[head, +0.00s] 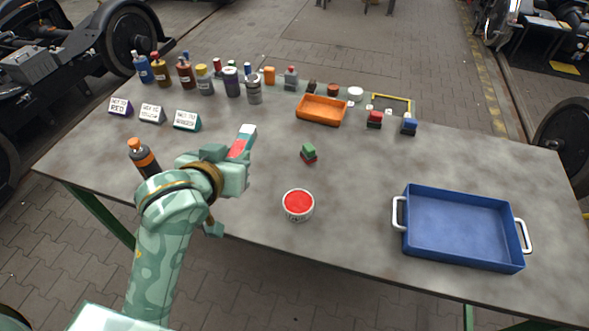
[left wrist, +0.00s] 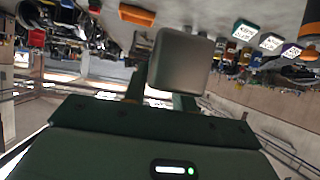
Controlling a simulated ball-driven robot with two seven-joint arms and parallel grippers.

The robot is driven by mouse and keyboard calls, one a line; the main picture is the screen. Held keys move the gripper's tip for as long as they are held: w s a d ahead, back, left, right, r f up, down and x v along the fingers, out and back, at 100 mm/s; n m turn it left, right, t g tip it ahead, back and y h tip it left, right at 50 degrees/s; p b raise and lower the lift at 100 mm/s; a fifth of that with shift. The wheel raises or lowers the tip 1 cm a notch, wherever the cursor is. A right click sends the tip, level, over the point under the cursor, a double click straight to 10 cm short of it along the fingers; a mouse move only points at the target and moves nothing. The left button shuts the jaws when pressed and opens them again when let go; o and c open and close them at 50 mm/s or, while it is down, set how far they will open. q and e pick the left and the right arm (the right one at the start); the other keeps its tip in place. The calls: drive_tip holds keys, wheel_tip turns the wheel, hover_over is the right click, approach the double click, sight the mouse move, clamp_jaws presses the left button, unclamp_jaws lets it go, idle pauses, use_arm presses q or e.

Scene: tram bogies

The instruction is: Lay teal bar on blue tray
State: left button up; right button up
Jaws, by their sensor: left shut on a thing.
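My left gripper (head: 236,152) is raised over the left part of the table and shut on a small block with a red side and a whitish end (head: 248,131). In the left wrist view the held block (left wrist: 179,60) looks plain grey between the dark fingers. I cannot pick out a teal bar for certain; the held block does not clearly look teal. The blue tray (head: 408,246) lies at the right of the table, well away from this gripper, and is empty. It has a white handle at each end. My right gripper is not in view.
A green block on a red one (head: 309,153) and a tub of red (head: 298,205) stand between gripper and tray. An orange tray (head: 322,121) is farther back. Bottles and signs fill the back left. An orange-topped bottle (head: 141,156) stands beside my left arm.

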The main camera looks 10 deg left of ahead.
use_arm(q)
drive_tip(key=s+d+f+p, duration=0.1)
drive_tip(key=s+f, duration=0.3)
drive_tip(key=f, duration=0.4)
drive_tip(key=m+b, duration=0.1)
drive_tip(key=b, duration=0.4)
hover_over(255, 191)
drive_tip(key=shift+h, duration=0.4)
drive_tip(key=f, duration=1)
drive_tip(key=shift+s+d+f, duration=0.15)
drive_tip(key=shift+s+f, duration=0.1)
drive_tip(key=shift+f, duration=0.1)
drive_tip(key=f, duration=0.1)
drive_tip(key=f+b, duration=0.1)
drive_tip(key=f, duration=0.1)
drive_tip(key=shift+w+f, duration=0.25)
drive_tip(key=shift+f, duration=0.15)
drive_tip(key=shift+r, duration=0.1)
